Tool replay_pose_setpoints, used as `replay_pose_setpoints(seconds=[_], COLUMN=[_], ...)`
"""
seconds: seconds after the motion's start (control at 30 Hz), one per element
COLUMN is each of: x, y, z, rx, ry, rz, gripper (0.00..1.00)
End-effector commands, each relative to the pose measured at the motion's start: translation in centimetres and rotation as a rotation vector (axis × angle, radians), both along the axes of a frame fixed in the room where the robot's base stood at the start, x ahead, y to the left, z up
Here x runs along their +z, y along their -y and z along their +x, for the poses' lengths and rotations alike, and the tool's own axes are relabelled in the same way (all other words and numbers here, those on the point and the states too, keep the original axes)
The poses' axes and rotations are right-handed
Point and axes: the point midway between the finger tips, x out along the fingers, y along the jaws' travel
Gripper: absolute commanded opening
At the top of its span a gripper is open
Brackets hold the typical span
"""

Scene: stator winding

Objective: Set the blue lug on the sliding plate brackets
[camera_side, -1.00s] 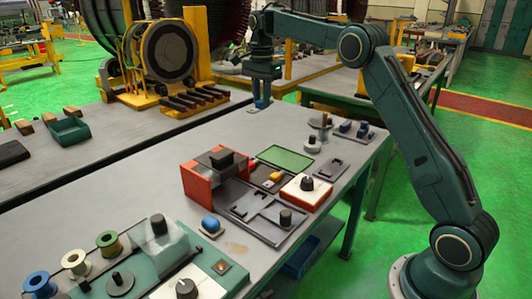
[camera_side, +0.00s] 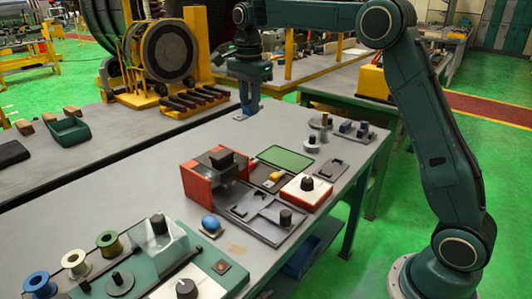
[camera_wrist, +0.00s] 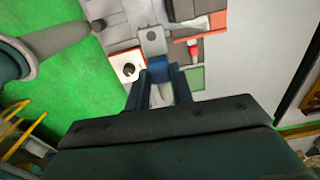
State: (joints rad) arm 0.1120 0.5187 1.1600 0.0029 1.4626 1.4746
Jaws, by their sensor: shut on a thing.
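My gripper (camera_side: 248,108) is shut on the blue lug and hangs near the far edge of the grey bench. In the wrist view the blue lug (camera_wrist: 158,70) sits between the two fingers (camera_wrist: 159,86). A grey piece with a dark dot (camera_wrist: 152,40) shows just beyond it; I cannot tell if it is part of the lug. The grey plate (camera_side: 262,212) beside the red fixture (camera_side: 199,184) lies nearer the camera, well apart from my gripper. I cannot make out its brackets clearly.
A white-topped red box with a black knob (camera_side: 305,190) and a green panel (camera_side: 287,158) stand by the plate. Small blue blocks (camera_side: 346,127) stand behind. A blue ball (camera_side: 210,223) and several spools (camera_side: 75,262) are in front. The bench (camera_side: 160,180) left of the fixture is clear.

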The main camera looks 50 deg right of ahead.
Motion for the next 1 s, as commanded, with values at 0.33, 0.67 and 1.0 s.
replay_pose_setpoints(seconds=[0.33,0.67,1.0], x=[-0.3,-5.7,-14.4], y=[-5.0,-5.6,-5.6], z=[-3.7,-4.4,-4.4], rx=[0.018,0.018,0.019], ry=[0.000,-0.006,-0.005], rz=[0.000,0.000,0.000], gripper=[0.00,0.00,0.00])
